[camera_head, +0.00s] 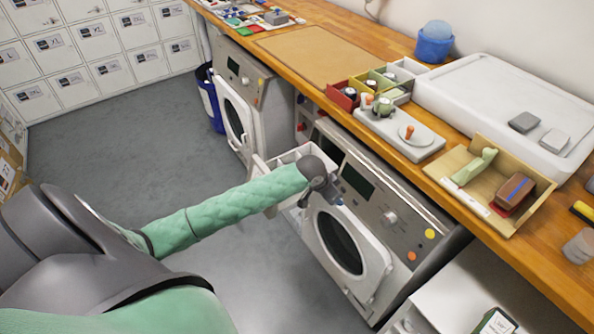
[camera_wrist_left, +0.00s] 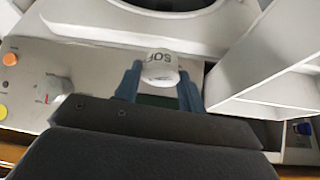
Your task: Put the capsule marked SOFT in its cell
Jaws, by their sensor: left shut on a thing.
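A pale capsule (camera_wrist_left: 160,68) with the letters "SOF" showing is held between the two blue fingers of my left gripper (camera_wrist_left: 160,85) in the left wrist view. In the head view my left gripper (camera_head: 336,198) is beside the pulled-out white drawer (camera_head: 285,160) of the nearer washing machine, in front of its panel. The capsule is hidden or too small to tell there. In the wrist view the drawer (camera_wrist_left: 238,90), with walls and a divider, is right of the capsule and apart from it. Its cell markings cannot be read. My right gripper is not in view.
The nearer machine's round door (camera_head: 340,240) is below the gripper. Its control panel (camera_head: 395,215) has a knob and coloured buttons. The wooden counter (camera_head: 440,180) above carries small coloured bins, a scale-like device (camera_head: 405,135) and a wooden tray (camera_head: 455,160). Another machine (camera_head: 240,95) stands further left.

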